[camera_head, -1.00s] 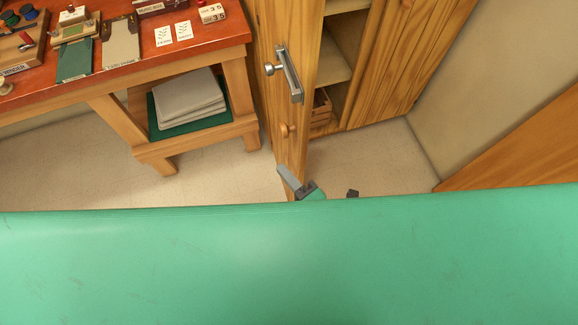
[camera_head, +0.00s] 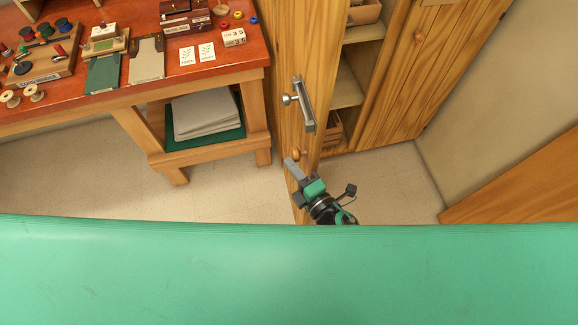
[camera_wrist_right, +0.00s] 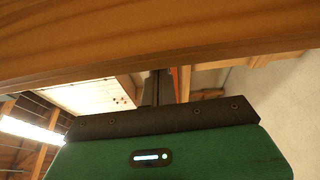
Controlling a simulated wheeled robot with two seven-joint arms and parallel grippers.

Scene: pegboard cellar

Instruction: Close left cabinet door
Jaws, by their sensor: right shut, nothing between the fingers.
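The left cabinet door (camera_head: 300,60) stands open, swung out toward me, with a metal bar handle (camera_head: 304,105) and a round wooden knob (camera_head: 299,154) on its face. My right gripper (camera_head: 292,166) is shut and empty, at the lower part of the door just below the knob. In the head view I cannot tell whether it touches the door. In the right wrist view, the wooden door (camera_wrist_right: 150,40) spans the top, close over the gripper's dark fingers (camera_wrist_right: 155,88). My left gripper is not in view.
The cabinet's shelves (camera_head: 347,88) are exposed; its right door (camera_head: 420,75) is shut. A red-topped workbench (camera_head: 130,75) with craft items stands left of the open door. A green surface (camera_head: 290,275) fills the foreground. Floor (camera_head: 385,180) is clear before the cabinet.

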